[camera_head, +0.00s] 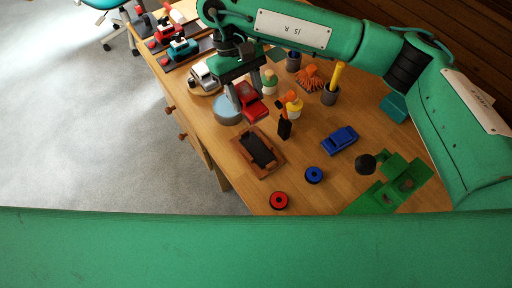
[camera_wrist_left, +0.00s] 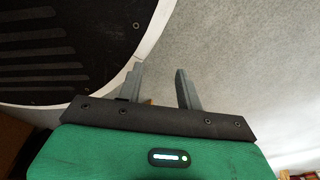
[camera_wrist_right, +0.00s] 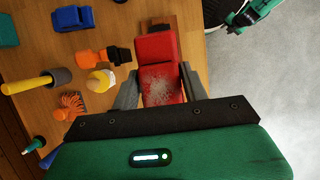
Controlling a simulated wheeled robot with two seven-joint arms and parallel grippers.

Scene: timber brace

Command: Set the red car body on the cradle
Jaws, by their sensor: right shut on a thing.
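The red car body (camera_head: 254,107) is in my right gripper (camera_head: 244,92), over the left part of the table in the head view. In the right wrist view the red car body (camera_wrist_right: 160,75) lies between the two fingers of the right gripper (camera_wrist_right: 160,92), which are shut on its sides. A brown wooden frame with a dark inset (camera_head: 242,151), which looks like the cradle, lies on the table nearer than the car. I cannot tell whether the car touches anything below. My left gripper (camera_wrist_left: 160,88) is open and empty, with grey floor behind it.
A round grey-blue dish (camera_head: 228,111) and a silver car (camera_head: 204,78) are near the held car. A black-and-orange tool (camera_head: 285,127), a blue car (camera_head: 340,140), blue (camera_head: 314,175) and red (camera_head: 279,200) rings, and a green stand (camera_head: 400,185) occupy the table's nearer and right parts.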

